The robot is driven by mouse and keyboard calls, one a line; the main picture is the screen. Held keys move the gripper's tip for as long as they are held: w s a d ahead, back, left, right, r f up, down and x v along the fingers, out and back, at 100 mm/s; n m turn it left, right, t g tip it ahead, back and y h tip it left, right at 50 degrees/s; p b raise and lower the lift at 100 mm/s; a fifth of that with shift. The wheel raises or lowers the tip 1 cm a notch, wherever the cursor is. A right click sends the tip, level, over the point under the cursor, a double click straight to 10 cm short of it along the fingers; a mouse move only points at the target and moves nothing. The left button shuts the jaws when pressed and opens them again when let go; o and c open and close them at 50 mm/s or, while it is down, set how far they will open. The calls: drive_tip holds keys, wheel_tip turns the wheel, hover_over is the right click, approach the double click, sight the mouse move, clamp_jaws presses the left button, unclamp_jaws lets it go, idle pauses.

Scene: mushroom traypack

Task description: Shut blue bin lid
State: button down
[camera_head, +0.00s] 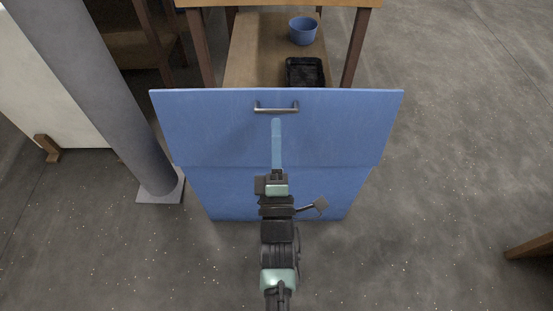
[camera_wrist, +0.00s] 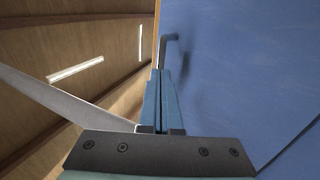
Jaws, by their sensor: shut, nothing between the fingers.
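The blue bin (camera_head: 275,205) stands in front of me in the head view. Its blue lid (camera_head: 200,125) is the wide upper panel, which appears tilted up with its handle edge highest; the bin's inside is hidden. A grey bar handle (camera_head: 276,109) is fixed near the lid's top edge. My gripper (camera_head: 276,122) is shut and empty, its tips just below the handle in the head view. In the wrist view my gripper (camera_wrist: 161,72) lies beside the blue lid (camera_wrist: 240,80), with the handle (camera_wrist: 169,38) just past the tips. I cannot tell if they touch.
A wooden shelf table (camera_head: 245,50) stands behind the lid, with a blue bowl (camera_head: 303,33) and a black tray (camera_head: 305,70) on it. A grey column (camera_head: 110,90) rises close on the left. The floor on the right is mostly clear.

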drive_tip(key=shift+w+r, duration=0.25)
drive_tip(key=shift+w, duration=0.3)
